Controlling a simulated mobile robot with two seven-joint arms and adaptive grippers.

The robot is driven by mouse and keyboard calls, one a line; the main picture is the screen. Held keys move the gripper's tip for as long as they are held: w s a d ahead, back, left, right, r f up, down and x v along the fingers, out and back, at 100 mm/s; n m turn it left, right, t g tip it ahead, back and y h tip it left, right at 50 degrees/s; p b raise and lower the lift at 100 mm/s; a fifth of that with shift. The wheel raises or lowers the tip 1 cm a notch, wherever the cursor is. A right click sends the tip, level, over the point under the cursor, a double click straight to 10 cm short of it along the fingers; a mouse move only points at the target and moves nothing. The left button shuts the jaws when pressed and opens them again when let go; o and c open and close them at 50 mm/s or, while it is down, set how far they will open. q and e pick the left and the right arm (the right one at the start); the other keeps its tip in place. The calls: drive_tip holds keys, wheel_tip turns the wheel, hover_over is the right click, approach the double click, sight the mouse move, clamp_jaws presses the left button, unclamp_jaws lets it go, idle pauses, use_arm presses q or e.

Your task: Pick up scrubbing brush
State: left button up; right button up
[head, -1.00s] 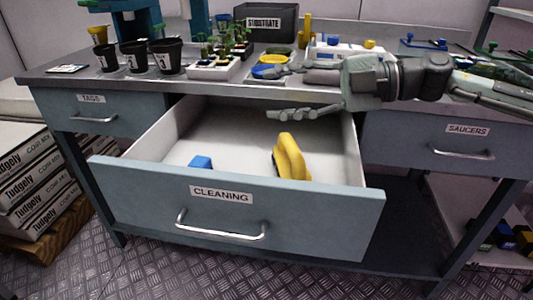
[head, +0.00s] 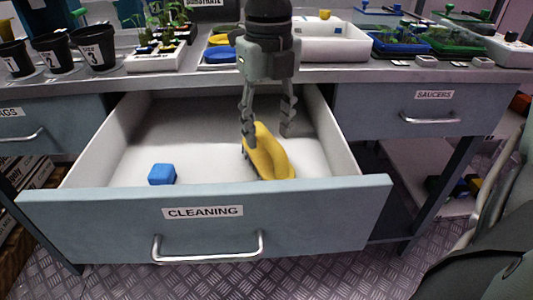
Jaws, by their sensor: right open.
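The yellow scrubbing brush (head: 267,157) lies in the open drawer labelled CLEANING (head: 110,218), right of the drawer's middle, with its handle upward. My right gripper (head: 267,133) points down into the drawer, its fingers apart and empty. The left finger overlaps the brush's far end in the picture, and the right finger is to the right of and behind it. I cannot tell whether a finger touches the brush. My left gripper is not in view.
A small blue block (head: 162,174) lies in the drawer to the left of the brush. The drawer walls enclose the space. Black pots (head: 95,47), a white seedling tray (head: 158,55) and a white bin (head: 335,43) stand on the bench above. The drawer floor between block and brush is clear.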

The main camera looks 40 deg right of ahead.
sight(268, 137)
wheel_tip(268, 137, down, 3)
drive_tip(key=shift+f, duration=0.15)
drive_tip(key=shift+c, duration=0.2)
clamp_jaws()
